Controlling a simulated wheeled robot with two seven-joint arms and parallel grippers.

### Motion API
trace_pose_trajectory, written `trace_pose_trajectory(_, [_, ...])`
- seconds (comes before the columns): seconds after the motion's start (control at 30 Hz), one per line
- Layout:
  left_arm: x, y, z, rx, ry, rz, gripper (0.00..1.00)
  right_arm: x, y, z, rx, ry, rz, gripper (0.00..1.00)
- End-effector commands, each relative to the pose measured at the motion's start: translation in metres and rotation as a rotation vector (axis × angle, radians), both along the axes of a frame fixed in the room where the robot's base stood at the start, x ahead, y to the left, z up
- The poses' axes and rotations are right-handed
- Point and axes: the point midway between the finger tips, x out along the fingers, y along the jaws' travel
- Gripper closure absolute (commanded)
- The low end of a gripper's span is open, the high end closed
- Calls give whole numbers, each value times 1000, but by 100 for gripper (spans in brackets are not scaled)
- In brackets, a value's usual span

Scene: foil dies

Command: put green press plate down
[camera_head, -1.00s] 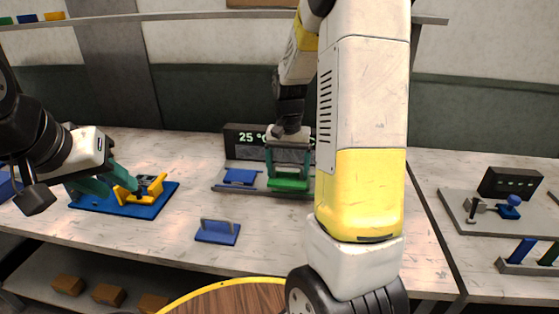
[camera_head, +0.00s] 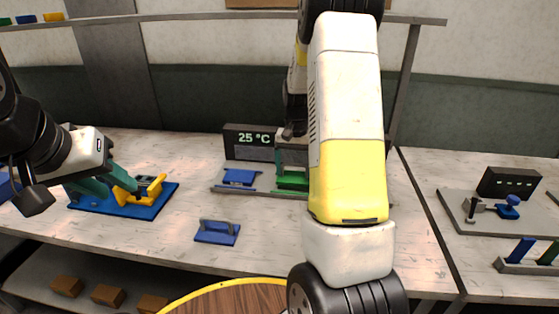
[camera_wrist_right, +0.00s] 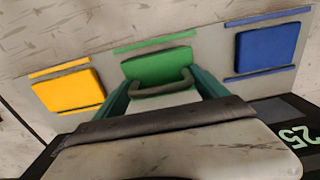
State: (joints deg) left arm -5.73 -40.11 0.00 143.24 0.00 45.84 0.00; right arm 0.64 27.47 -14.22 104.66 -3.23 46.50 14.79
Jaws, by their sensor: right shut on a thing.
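The green press plate (camera_wrist_right: 160,66) shows in the right wrist view, with its grey handle between the fingers of my right gripper (camera_wrist_right: 163,86). In the head view the green plate (camera_head: 291,180) is partly hidden behind my right arm. It is at the grey rack (camera_head: 262,193), in line with the green marks; I cannot tell whether it rests fully on it. My right gripper is shut on the handle. My left gripper (camera_head: 118,182) is at the yellow part (camera_head: 148,190) of a blue fixture (camera_head: 110,206); its fingertips are partly hidden.
A blue plate (camera_head: 239,177) and a yellow plate (camera_wrist_right: 68,91) sit on the rack beside the green one. Another blue plate with a handle (camera_head: 217,232) lies on the table in front. A display (camera_head: 248,141) reading 25 °C stands behind. The right table holds a clamp fixture (camera_head: 490,209).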

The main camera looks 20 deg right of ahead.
Motion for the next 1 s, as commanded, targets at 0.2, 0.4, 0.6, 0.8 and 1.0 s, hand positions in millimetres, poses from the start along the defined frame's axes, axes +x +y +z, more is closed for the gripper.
trace_pose_trajectory(0.2, [0,0,0,0,0,0,64,0,0,-3,0,1,0,12])
trace_pose_trajectory(0.4, [0,0,0,0,0,0,64,0,0,-3,0,1,0,0])
trace_pose_trajectory(0.6, [0,0,0,0,0,0,64,0,0,4,0,-1,1,0])
trace_pose_trajectory(0.8, [0,0,0,0,0,0,64,1,0,38,-1,-4,1,0])
trace_pose_trajectory(1.0, [0,0,0,0,0,0,64,1,0,82,0,-4,1,0])
